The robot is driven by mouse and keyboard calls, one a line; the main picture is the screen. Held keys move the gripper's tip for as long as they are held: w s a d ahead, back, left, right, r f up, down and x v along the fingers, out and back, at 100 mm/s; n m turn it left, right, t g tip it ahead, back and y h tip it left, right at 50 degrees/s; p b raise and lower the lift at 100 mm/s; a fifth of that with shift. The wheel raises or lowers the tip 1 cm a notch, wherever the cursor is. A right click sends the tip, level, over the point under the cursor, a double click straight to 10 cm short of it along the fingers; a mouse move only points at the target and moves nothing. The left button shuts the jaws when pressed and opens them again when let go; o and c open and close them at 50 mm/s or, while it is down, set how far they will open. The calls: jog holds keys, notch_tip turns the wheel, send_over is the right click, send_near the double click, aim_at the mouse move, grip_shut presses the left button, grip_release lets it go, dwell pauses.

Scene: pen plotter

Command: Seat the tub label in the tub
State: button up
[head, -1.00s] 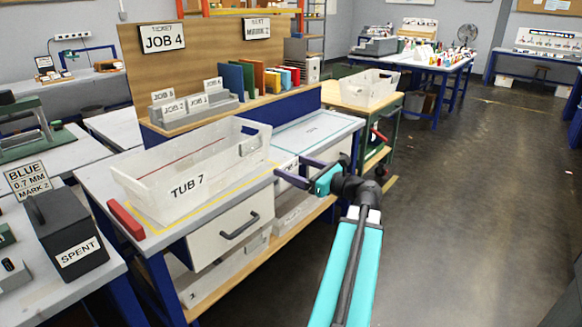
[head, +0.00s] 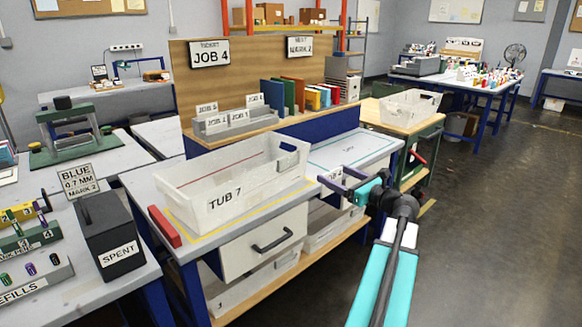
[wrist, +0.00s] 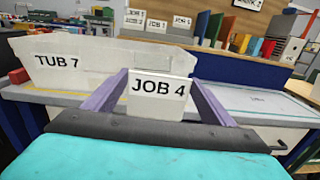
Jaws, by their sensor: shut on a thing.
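My gripper (wrist: 158,95) is shut on a white label reading JOB 4 (wrist: 158,88), held upright between its two purple fingers in the wrist view. In the head view my gripper (head: 341,183) is off the bench's front edge, right of the tub, and the label in it is hard to make out. The translucent white tub (head: 232,198), marked TUB 7, stands inside a yellow outline on the bench. It also shows in the wrist view (wrist: 60,75), behind and left of the held label. A small plate shows at the tub's right end (head: 288,160).
A grey rack (head: 228,120) with several job labels sits on the shelf behind the tub, beside coloured binders (head: 275,95). A red block (head: 164,226) lies left of the tub. A black SPENT box (head: 108,235) stands on the left bench. The outlined mat (head: 350,150) right of the tub is clear.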

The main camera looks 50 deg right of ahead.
jog(key=w+d+r+p, duration=0.5)
jog(key=w+r+p, duration=0.2)
jog(key=w+p, duration=0.3)
jog(key=w+a+r+n+y+p, duration=0.1)
jog(key=w+a+r+p, duration=0.3)
jog(key=w+p, duration=0.6)
jog(key=shift+a+r+y+p, duration=0.2)
jog(key=shift+r+y+p, duration=0.4)
jog(key=shift+r+p, duration=0.75)
jog(key=shift+f, duration=0.2)
jog(key=shift+f+b, duration=1.5)
jog(key=shift+f, duration=0.9)
jog(key=shift+f+b, duration=1.5)
jog(key=shift+f, duration=1)
jog(key=shift+f, duration=0.15)
